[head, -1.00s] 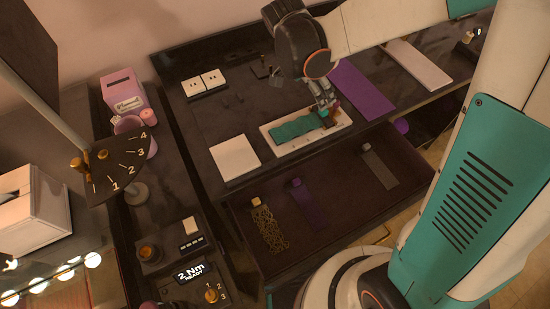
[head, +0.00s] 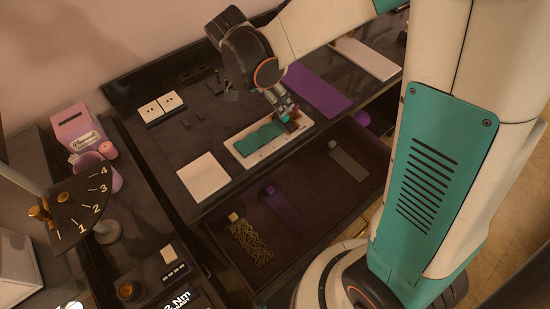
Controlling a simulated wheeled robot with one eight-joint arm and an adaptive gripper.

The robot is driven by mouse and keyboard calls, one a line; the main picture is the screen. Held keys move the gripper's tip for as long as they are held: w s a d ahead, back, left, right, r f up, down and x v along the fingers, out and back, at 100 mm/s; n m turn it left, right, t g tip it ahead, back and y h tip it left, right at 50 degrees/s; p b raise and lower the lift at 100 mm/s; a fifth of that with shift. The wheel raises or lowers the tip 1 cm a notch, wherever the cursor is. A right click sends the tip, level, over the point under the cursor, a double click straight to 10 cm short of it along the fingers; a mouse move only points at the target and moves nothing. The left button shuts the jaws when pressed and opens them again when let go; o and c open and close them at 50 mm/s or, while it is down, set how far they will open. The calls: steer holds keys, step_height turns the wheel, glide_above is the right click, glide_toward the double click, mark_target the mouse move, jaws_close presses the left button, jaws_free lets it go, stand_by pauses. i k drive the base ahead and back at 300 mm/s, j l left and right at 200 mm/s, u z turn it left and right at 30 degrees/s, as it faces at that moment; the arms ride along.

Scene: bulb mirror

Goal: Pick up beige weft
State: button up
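My gripper (head: 287,112) is in the head view, pointing down at the right end of a white tray (head: 296,134). A wavy teal strip (head: 260,138) lies in the tray. The fingers are at or just above the strip's right end, by a small reddish piece; whether they touch is unclear. The curly one is closest to beige.
A pale square pad (head: 205,177) lies left of the tray. A purple mat (head: 315,90) and a pale mat (head: 367,58) lie right of my gripper. A dial plate (head: 80,212) and a pink box (head: 78,127) stand at left. The open drawer (head: 315,190) juts out in front.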

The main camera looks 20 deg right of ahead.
mark_target(250, 239)
steer(key=u, duration=1.15)
